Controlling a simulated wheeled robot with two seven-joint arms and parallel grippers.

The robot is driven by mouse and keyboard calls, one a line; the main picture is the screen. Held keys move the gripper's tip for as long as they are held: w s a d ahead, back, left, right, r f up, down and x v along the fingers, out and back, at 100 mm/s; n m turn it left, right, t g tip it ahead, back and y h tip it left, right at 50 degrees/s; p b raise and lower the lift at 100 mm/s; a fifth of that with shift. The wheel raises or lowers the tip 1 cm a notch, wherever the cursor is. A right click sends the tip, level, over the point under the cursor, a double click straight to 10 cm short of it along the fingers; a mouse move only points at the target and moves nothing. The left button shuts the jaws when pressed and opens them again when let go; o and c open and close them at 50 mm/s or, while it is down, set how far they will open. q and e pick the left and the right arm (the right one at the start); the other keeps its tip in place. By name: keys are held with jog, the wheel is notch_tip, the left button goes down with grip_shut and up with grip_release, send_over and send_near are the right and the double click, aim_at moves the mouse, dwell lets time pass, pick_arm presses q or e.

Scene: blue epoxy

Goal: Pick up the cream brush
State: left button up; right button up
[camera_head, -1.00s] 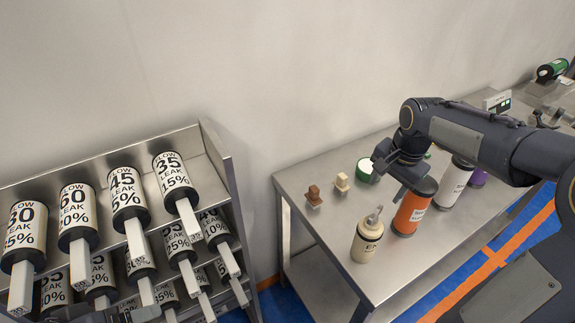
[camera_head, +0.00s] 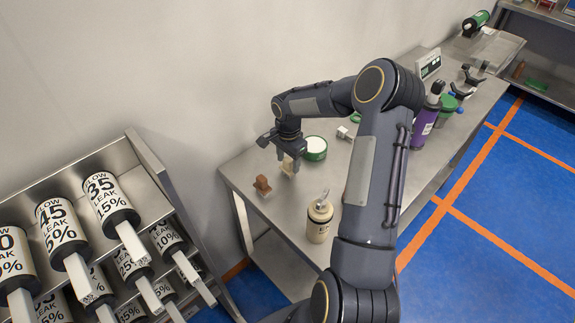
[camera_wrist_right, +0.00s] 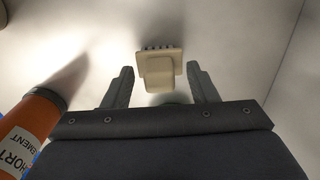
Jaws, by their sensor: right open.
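The cream brush (camera_wrist_right: 158,72) stands between the two open fingers of my right gripper (camera_wrist_right: 160,88) in the right wrist view, with gaps to both fingers. My left gripper is not in view.
A brown brush (camera_head: 263,186) stands close to the left. A green-rimmed white tub (camera_head: 315,148) is just right of the gripper, and a cream bottle (camera_head: 319,220) is nearer the front. An orange container (camera_wrist_right: 28,130) shows in the wrist view. A shelf rack (camera_head: 150,165) is at left.

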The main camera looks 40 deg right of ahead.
jog(key=shift+f, duration=0.3)
jog(key=c, duration=1.1)
jog(key=shift+r, duration=0.5)
notch_tip(320, 180, up, 2)
jog(key=shift+r+b, duration=0.15)
jog(key=shift+b, duration=0.25)
jog(key=s+a+r+b, duration=0.1)
jog(key=s+a+r, duration=0.2)
jog(key=s+a+r+b, duration=0.1)
jog(key=s+a+r, duration=0.2)
jog(key=s, duration=0.1)
jog(key=s+a+r+b, duration=0.2)
jog(key=s+a+r, duration=0.1)
jog(key=shift+s+r, duration=0.35)
jog(key=shift+r, duration=0.05)
